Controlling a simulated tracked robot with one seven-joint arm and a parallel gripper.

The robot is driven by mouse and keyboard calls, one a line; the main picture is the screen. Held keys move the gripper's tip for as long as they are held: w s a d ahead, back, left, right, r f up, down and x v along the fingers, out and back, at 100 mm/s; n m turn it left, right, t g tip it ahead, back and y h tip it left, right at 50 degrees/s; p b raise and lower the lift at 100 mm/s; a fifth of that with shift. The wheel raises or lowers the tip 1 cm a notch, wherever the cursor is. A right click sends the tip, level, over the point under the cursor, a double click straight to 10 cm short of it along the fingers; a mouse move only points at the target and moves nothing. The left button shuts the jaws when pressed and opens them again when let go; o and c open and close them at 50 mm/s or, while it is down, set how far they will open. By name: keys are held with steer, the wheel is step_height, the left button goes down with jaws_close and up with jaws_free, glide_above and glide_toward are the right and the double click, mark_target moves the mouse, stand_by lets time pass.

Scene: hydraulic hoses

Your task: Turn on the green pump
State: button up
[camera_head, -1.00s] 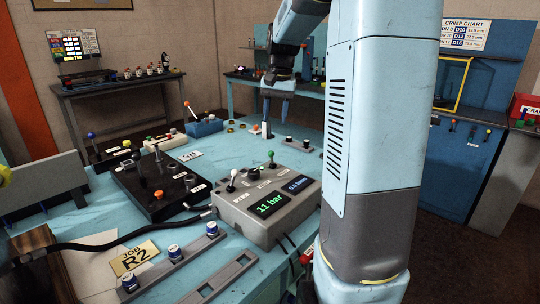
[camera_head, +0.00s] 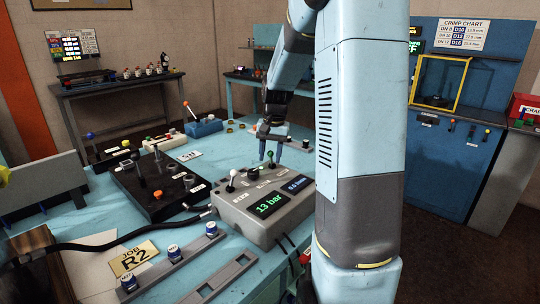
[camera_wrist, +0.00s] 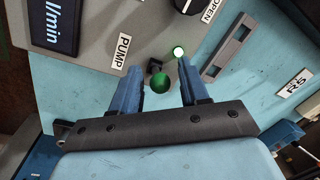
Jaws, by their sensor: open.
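The grey control box (camera_head: 240,225) stands on the table, with a green-knobbed lever (camera_head: 271,158) at its back edge. In the wrist view the green knob (camera_wrist: 160,84) sits beside the PUMP label (camera_wrist: 121,51), on a short dark stem. My gripper (camera_head: 270,161) is open over the back of the box. In the wrist view my gripper (camera_wrist: 160,72) has one blue finger on each side of the knob, with gaps visible on both sides.
A black valve block (camera_head: 150,190) stands to the left. A black hose (camera_head: 110,244) crosses the table in front.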

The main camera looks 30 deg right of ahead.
steer(key=shift+f, duration=0.2)
jaws_close()
stand_by(0.3)
steer(key=shift+s+a+f+t+h, duration=0.2)
steer(key=shift+a+t+h, duration=0.25)
steer(key=shift+h, duration=0.65)
jaws_free()
